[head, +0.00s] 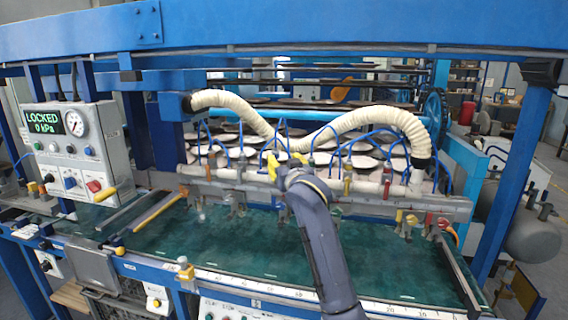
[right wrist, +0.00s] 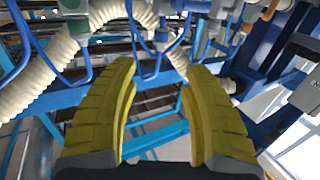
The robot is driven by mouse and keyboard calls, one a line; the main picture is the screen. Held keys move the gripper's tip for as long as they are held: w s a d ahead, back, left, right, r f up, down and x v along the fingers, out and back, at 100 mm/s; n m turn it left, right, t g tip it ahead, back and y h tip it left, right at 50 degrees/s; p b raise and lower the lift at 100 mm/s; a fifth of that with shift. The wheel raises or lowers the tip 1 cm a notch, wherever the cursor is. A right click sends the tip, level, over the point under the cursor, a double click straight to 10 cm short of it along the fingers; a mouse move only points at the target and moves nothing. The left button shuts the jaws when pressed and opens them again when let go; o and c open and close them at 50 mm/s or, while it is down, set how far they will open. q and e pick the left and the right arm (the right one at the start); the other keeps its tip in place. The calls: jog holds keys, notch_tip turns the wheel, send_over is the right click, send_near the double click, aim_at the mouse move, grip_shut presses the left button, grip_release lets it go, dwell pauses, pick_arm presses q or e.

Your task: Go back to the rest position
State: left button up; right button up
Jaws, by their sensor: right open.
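My right gripper (head: 284,162) is in the middle of the head view, raised in front of the machine's row of valves and hoses. Its yellow fingers also show in the right wrist view (right wrist: 162,72), spread apart with nothing between them. Past the fingers are blue hoses, a cream ribbed hose and blue frame bars. I cannot tell how close the fingertips are to the hoses. My left gripper is not in view.
The control box (head: 75,150) at left reads LOCKED, 0 kPa. A cream ribbed hose (head: 350,122) arches over the valve rail (head: 395,205). A blue beam (head: 300,30) crosses above. The green bed (head: 250,250) is largely clear. Blue posts stand at both sides.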

jog(key=s+d+f+g+h, duration=0.2)
jog(key=s+d+f, duration=0.4)
jog(key=f, duration=0.6)
jog(key=s+d+f+n+g+h, duration=0.1)
jog(key=s+d+f, duration=0.3)
jog(key=s+f, duration=0.55)
jog(key=s+d+f+g+h, duration=0.2)
jog(key=s+d+f, duration=0.3)
jog(key=f, duration=0.8)
jog(key=s+d+f+n+g+h, duration=0.15)
jog(key=s+d+f, duration=0.25)
jog(key=s, duration=0.7)
jog(key=s+d+f+n+g+h, duration=0.15)
jog(key=s+d+f, duration=0.3)
jog(key=s, duration=0.65)
jog(key=s+d+f+n+g, duration=0.1)
jog(key=s+d+f+g, duration=0.2)
jog(key=s, duration=0.8)
jog(key=s+a+f+g+y, duration=0.1)
jog(key=s+a+f+y, duration=0.1)
jog(key=f, duration=1.4)
jog(key=s+a+f+g+y, duration=0.1)
jog(key=a+f, duration=0.2)
jog(key=f, duration=1.3)
jog(key=s+f+m+g+y, duration=0.1)
jog(key=s+f+m+g, duration=0.2)
jog(key=s+f, duration=1.7)
jog(key=shift+s+d+y, duration=0.3)
jog(key=shift+s, duration=0.6)
